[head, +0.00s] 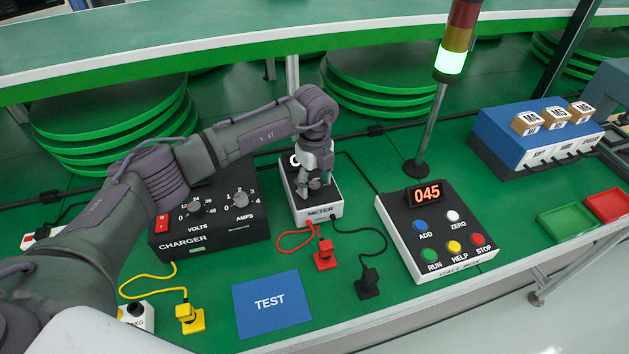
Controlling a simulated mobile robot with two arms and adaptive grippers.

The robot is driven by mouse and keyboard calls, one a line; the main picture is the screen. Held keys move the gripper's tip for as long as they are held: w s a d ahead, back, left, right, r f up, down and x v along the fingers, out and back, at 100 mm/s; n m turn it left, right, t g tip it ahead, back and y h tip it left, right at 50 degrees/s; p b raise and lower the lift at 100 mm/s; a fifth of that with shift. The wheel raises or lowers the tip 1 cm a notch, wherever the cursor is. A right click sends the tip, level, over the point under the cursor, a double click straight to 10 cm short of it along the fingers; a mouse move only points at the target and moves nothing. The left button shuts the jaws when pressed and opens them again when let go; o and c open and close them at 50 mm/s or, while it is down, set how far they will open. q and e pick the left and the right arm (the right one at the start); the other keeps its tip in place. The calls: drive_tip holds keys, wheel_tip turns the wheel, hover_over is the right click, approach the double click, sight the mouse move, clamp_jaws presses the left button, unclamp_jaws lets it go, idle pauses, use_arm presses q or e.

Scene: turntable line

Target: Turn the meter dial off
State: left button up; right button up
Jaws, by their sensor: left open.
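The meter (322,212) is a small box with a black top and a white front edge, standing on the green bench in the middle of the head view. Its dial (315,184) shows only in part, as a small round knob under my gripper. My left gripper (314,188) points down over the meter's top, open, with its fingers at the dial. I cannot tell whether the fingers touch it. The gripper and wrist hide most of the dial face and its markings. My right gripper does not show.
The charger (183,243) stands left of the meter, partly behind my left arm. Red (325,255) and black (367,283) plugs lie in front of the meter. A blue TEST mat (271,303) lies at the front edge. The call box (437,250) and a signal lamp (452,62) stand to the right.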

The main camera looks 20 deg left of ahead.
sight(314, 185)
use_arm(q)
wheel_tip(314, 185, up, 12)
idle(0.4)
idle(0.4)
